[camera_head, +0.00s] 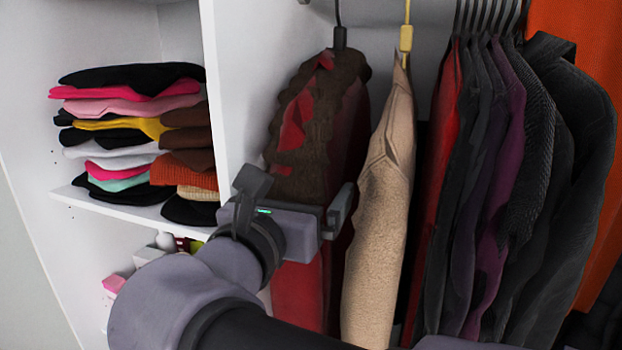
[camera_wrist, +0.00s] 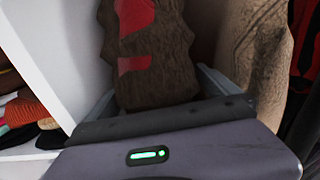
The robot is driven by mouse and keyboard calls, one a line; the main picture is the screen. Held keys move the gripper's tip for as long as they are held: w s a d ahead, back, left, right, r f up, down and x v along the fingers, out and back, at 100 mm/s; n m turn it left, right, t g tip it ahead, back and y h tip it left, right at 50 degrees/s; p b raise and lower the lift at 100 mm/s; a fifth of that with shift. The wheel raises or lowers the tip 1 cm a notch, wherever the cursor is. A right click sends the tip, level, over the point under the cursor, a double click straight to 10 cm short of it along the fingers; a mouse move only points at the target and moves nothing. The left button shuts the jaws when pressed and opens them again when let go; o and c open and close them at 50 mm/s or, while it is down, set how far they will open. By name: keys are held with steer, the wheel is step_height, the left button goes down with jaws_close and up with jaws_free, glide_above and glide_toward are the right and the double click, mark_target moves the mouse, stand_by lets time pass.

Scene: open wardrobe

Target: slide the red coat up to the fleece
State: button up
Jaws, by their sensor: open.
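The red coat (camera_head: 295,285) with dark brown furry trim hangs from a black hanger at the left end of the row. The beige fleece (camera_head: 380,210) hangs from a yellow hanger to its right, with a gap between them at the top. My gripper (camera_head: 296,192) is open at the coat's front, one finger to each side of it. In the wrist view the coat's brown trim (camera_wrist: 155,75) stands between the two spread fingers. The fleece (camera_wrist: 255,45) is just outside the right finger there. The fingertips are partly hidden.
A white divider (camera_head: 230,90) stands left of the coat. Beyond it are shelves with folded clothes (camera_head: 130,140). Right of the fleece, a red garment (camera_head: 437,170) and several dark and purple garments (camera_head: 500,180) hang close together. An orange panel or garment (camera_head: 585,60) is at the far right.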

steer(key=shift+w+d+r, duration=0.1)
steer(key=shift+w+r, duration=0.15)
steer(key=shift+f+x, duration=0.2)
steer(key=shift+x, duration=0.7)
steer(key=shift+s+r, duration=0.1)
steer(key=shift+s, duration=0.3)
steer(key=c, duration=0.8)
steer(key=shift+w, duration=0.1)
steer(key=c, duration=1.4)
steer(key=shift+o, duration=0.2)
